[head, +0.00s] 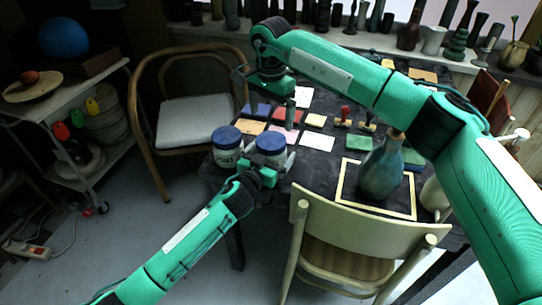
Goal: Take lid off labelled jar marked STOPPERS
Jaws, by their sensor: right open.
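Two pale jars with blue lids stand side by side at the table's near left corner. The left jar (228,157) has its lid (227,136) on and bears dark lettering too small to read surely. The right jar's lid (271,144) is also on; its body and any label are mostly hidden by my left gripper (272,163). That gripper is at the right jar's near side, one finger beside its right edge; I cannot tell whether it grips. My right gripper (287,110) is open and empty, above the table behind the jars.
A dark-covered table (322,172) holds coloured cards, stamps (345,113) and a blue-green vase (381,168) inside a pale frame (345,183). A cream chair (365,232) stands at the front, a wooden armchair (196,120) behind left. Vases line the back shelf.

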